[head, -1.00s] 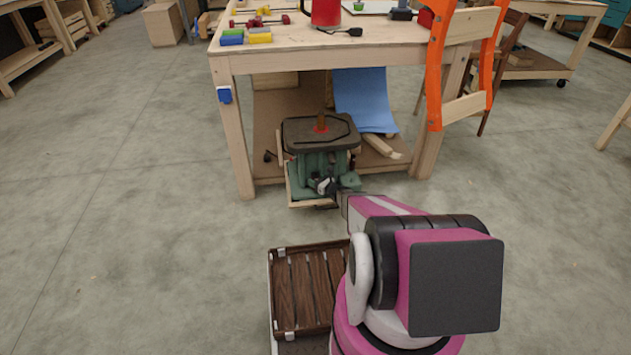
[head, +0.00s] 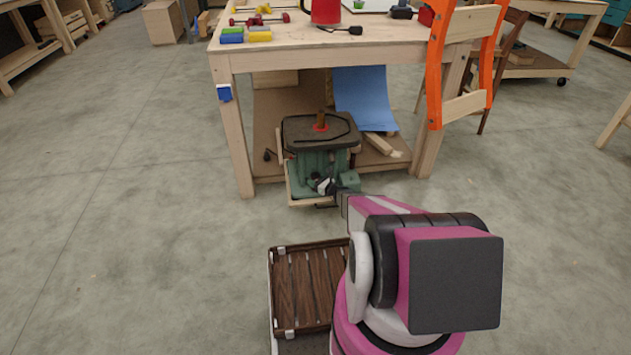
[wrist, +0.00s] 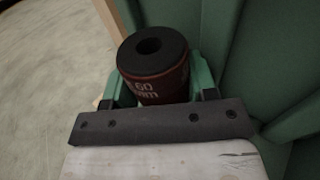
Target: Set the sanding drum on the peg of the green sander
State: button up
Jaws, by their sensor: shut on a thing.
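In the wrist view, my gripper (wrist: 162,88) is shut on the sanding drum (wrist: 162,70), a brown cylinder with a black top, a central hole and pale lettering. The drum is held beside green surfaces of the sander, apart from the peg. In the head view my gripper is low at the sander's front, below its table top; the drum cannot be made out there.
The workbench top (head: 330,58) overhangs the sander, with legs on both sides. A blue sheet (head: 365,98) and wood pieces lie behind it to the right. An orange-framed chair (head: 436,85) stands at the right. Open floor lies to the left.

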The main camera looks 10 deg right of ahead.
jog(key=shift+f, duration=0.7)
jog(key=o, duration=1.1)
jog(key=shift+d, duration=0.15)
